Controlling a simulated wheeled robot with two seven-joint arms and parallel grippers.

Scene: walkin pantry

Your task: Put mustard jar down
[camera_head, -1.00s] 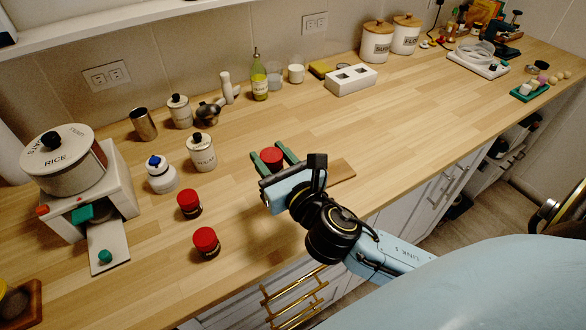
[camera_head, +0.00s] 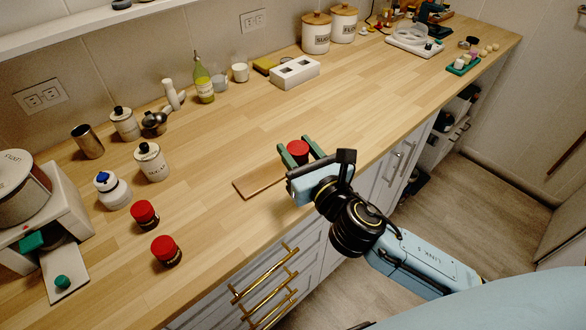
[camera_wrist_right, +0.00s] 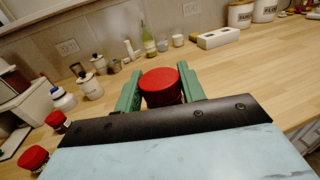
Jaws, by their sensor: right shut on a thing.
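My right gripper (camera_head: 300,152) is shut on a jar with a red lid (camera_head: 298,147), taken as the mustard jar. The jar is upright between the green fingers, over the counter right of a wooden board. In the right wrist view, the red lid (camera_wrist_right: 161,82) sits between both fingers and its dark body is mostly hidden. I cannot tell whether its base touches the counter (camera_head: 340,110). Two similar red-lidded jars stand at the left, one (camera_head: 144,214) behind the other (camera_head: 166,251). My left gripper is not in view.
A flat wooden board (camera_head: 246,186) lies left of my right gripper. Canisters, a bottle (camera_head: 203,84) and a white block with openings (camera_head: 295,72) stand along the wall. The counter behind the gripper is clear. The counter's front edge is close by, above drawers with brass handles.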

